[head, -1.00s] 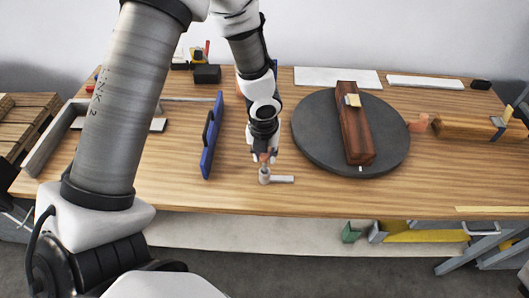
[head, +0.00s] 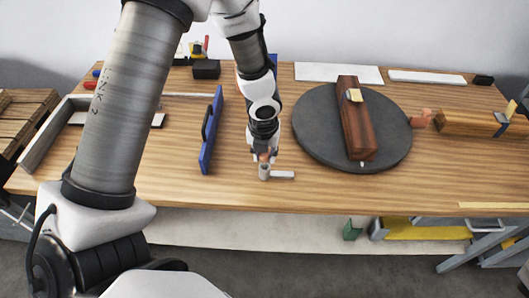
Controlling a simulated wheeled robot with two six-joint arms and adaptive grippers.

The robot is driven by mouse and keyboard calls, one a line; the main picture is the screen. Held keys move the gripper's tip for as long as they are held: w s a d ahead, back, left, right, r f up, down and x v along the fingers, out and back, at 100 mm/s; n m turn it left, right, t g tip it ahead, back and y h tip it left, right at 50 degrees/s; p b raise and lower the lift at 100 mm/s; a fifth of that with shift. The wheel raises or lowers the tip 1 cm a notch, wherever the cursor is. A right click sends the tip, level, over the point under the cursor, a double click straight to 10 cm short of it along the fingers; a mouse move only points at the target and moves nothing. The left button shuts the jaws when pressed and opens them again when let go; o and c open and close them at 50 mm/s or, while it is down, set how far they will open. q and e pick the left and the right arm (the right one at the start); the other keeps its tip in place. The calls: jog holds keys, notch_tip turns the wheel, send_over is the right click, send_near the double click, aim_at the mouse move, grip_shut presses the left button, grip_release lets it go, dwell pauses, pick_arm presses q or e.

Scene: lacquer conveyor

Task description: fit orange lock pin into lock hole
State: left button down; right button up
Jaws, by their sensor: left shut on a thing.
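My left gripper (head: 264,156) points down over the front middle of the table. It is shut on the small orange lock pin (head: 265,158), which shows only in part between the fingers. Right below is a small grey upright cylinder (head: 264,173) with a pale flat bar (head: 283,175) reaching to its right. The pin's lower end is at or just above the top of the cylinder; I cannot tell whether it is inside a hole. The lock hole itself is too small and hidden to make out. My right gripper is not in view.
A blue upright panel with a handle (head: 211,130) stands left of the gripper. A dark round turntable (head: 310,135) with a long reddish-brown wooden block (head: 357,120) is to the right. The wooden table (head: 420,185) is clear at front right.

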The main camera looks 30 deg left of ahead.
pick_arm(q)
jog(key=shift+f+b, duration=0.9)
jog(key=shift+f, duration=0.25)
jog(key=c, duration=0.8)
grip_release()
jog(key=shift+r, duration=0.1)
jog(key=shift+o, duration=0.2)
jog(key=shift+r, duration=0.1)
notch_tip(320, 180, up, 12)
jog(key=s, duration=0.1)
jog(key=shift+s+d, duration=0.15)
jog(key=shift+d, duration=0.2)
